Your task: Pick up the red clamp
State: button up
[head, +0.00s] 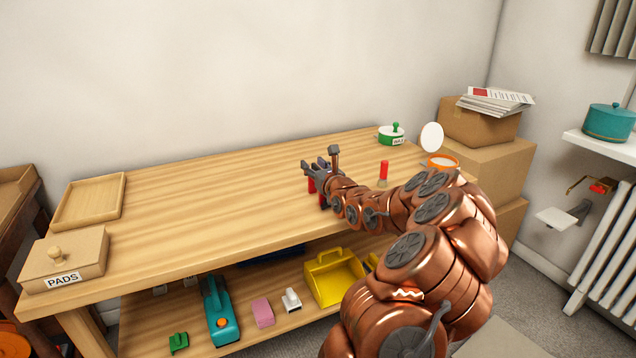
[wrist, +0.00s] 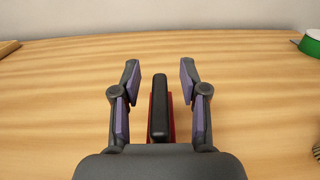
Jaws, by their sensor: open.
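The red clamp (wrist: 170,117) lies on the wooden table between the spread fingers of my gripper (wrist: 160,72) in the wrist view. My gripper is open, with a finger on each side of the clamp. A gap shows between each finger and the clamp.
A red-topped cylinder (head: 384,172) stands right of my gripper. A wooden tray (head: 122,190) and a PADS box (head: 85,262) are at the left. The table's middle is clear.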

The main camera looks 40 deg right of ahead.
jog(key=shift+c, duration=0.4)
grip_shut()
jog(key=shift+r, duration=0.15)
